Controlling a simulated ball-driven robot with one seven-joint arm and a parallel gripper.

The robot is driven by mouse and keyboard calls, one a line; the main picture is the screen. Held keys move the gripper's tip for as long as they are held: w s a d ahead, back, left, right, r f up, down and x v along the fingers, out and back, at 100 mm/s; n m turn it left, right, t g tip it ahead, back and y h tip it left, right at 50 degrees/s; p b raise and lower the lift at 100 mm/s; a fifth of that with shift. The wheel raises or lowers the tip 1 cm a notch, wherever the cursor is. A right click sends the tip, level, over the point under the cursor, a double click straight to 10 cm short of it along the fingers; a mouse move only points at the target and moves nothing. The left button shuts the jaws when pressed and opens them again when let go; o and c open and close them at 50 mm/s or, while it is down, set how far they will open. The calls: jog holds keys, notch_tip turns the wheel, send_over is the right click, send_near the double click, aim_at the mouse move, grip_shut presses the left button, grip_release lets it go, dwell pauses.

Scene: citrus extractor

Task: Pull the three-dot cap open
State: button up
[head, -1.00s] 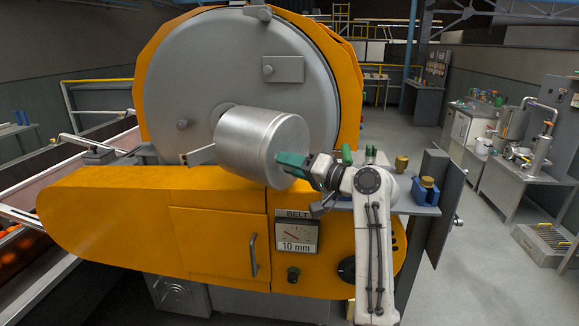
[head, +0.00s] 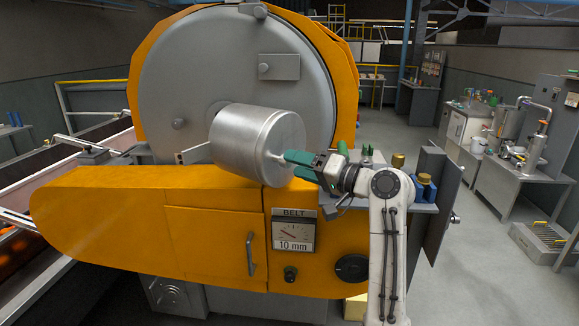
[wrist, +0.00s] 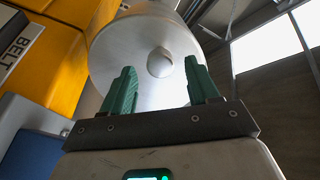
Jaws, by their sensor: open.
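A silver metal cylinder (head: 245,140) juts out from the large grey round drum door. A small rounded knob (head: 275,155) sits on its end face; in the wrist view the knob (wrist: 160,63) appears between the fingertips. I cannot make out any three-dot mark on the cylinder or elsewhere. My gripper (head: 291,163) is at the knob, to the right of the end face. Its two green fingers are apart, one on each side of the knob in the wrist view (wrist: 161,68), with clear gaps. Whether the tips overlap the knob in depth is hard to tell.
The orange housing (head: 130,222) with the belt gauge (head: 294,231) and a grey handle (head: 251,254) lies below. A side shelf holds a blue block (head: 423,191) and brass-coloured pieces (head: 398,160) close to my wrist.

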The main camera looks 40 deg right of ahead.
jog(key=b+v, duration=0.1)
jog(key=v, duration=0.6)
dwell(0.4)
jog(key=s+a+f+n+g+h, duration=0.1)
jog(key=s+a+f+g, duration=0.2)
jog(key=f, duration=0.6)
jog(key=s+a+f+n+g, duration=0.1)
jog(key=s+a+f+g, duration=0.1)
jog(key=a+f, duration=0.5)
jog(key=s+a+f+g+h, duration=0.1)
jog(key=s+f+g, duration=0.15)
jog(key=f, duration=0.85)
jog(key=s+a+f+n+g+h, duration=0.1)
jog(key=s+a+f+n+g, duration=0.1)
jog(key=s+f, duration=0.5)
jog(key=s+a+f+n+g+h, duration=0.1)
jog(key=s+a+f+n+g, duration=0.2)
jog(key=s, duration=1.3)
notch_tip(320, 180, down, 4)
jog(key=a+g, duration=0.2)
jog(key=g, duration=0.2)
jog(key=shift+f+h, duration=0.15)
jog(key=shift+h, duration=0.25)
jog(key=shift+c, duration=0.2)
